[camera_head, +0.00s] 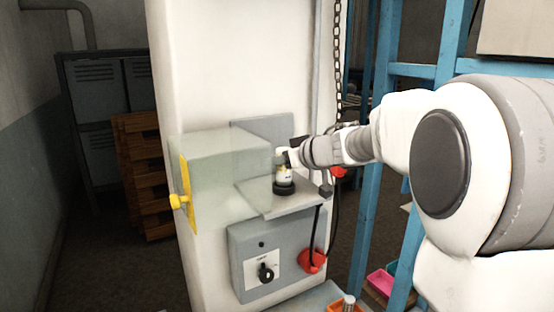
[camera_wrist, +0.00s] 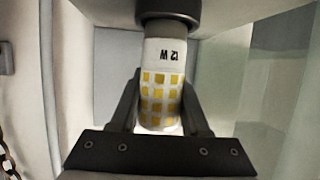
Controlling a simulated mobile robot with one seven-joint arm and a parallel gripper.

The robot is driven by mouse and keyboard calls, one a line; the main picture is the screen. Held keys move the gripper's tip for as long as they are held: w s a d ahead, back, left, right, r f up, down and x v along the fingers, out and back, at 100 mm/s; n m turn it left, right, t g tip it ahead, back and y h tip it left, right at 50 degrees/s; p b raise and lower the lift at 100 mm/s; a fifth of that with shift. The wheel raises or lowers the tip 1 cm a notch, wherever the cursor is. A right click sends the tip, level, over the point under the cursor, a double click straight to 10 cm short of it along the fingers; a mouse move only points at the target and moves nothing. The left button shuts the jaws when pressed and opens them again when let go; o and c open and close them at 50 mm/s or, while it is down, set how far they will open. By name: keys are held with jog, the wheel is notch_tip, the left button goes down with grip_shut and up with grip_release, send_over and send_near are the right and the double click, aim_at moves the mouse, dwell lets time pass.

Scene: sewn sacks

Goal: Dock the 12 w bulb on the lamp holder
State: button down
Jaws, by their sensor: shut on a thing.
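The 12 W bulb (camera_wrist: 164,54) is a white cylinder with yellow squares; its "12 W" mark reads upside down in the wrist view. My gripper (camera_wrist: 159,105) is shut on it, one dark finger on each side. The bulb's end meets the dark round lamp holder (camera_wrist: 168,12) in the wrist view; how deeply it is seated is hidden. In the head view the bulb (camera_head: 285,175) stands upright at the black holder (camera_head: 284,189) on a grey shelf (camera_head: 303,201), with my gripper (camera_head: 284,158) at its top.
A translucent box cover (camera_head: 220,168) with a yellow handle (camera_head: 180,201) stands just left of the bulb. Below the shelf is a grey control box (camera_head: 250,240) with a dark knob (camera_head: 265,272) and a red fitting (camera_head: 312,261) with a black cable. A chain (camera_head: 338,60) hangs behind.

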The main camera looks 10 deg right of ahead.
jog(key=shift+f+b, duration=0.3)
jog(key=shift+f, duration=0.25)
jog(key=c, duration=0.7)
grip_release()
jog(key=shift+p+v, duration=0.55)
jog(key=shift+v, duration=0.25)
jog(key=shift+p+v, duration=0.8)
jog(key=shift+v, duration=3.9)
jog(key=shift+d, duration=0.1)
